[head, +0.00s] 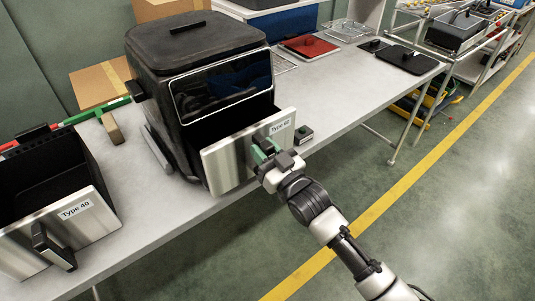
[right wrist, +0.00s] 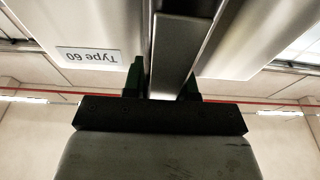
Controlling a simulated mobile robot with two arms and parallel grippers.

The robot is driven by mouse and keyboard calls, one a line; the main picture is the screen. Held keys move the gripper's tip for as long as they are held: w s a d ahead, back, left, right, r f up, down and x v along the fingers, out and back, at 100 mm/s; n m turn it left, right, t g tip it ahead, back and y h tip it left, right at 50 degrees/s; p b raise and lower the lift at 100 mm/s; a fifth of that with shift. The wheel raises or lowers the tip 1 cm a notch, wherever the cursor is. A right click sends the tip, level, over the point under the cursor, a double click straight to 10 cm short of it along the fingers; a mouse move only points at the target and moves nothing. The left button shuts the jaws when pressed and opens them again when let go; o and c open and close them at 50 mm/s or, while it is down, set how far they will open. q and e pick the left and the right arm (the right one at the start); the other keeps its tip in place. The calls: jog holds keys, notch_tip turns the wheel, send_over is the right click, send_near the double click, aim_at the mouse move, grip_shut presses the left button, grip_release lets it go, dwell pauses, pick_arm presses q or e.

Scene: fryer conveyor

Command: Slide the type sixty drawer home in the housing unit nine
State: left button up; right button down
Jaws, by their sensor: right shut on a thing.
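The type sixty drawer (head: 226,163) has a brushed metal front with a "Type 60" label. It sits partly pulled out of the black housing (head: 195,60), with its dark side showing behind the front. My right gripper (head: 264,150) is shut on the drawer's handle, partly hidden by the fingers. In the right wrist view the drawer front (right wrist: 90,25) and its label show upside down, with the handle (right wrist: 172,50) between the fingers (right wrist: 160,80). No unit number is readable on the housing. My left gripper is not in view.
A "Type 40" drawer (head: 88,225) stands on the table at the left. A small dark block (head: 303,134) lies right of the type sixty drawer. A cardboard box (head: 100,84), a red board (head: 309,46) and a black board (head: 403,59) lie farther back. The table's front edge is close.

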jog(key=shift+w+a+r, duration=0.2)
jog(key=shift+w, duration=0.05)
jog(key=shift+f, duration=0.45)
dwell(0.5)
jog(key=shift+w+b, duration=0.1)
jog(key=shift+b, duration=0.3)
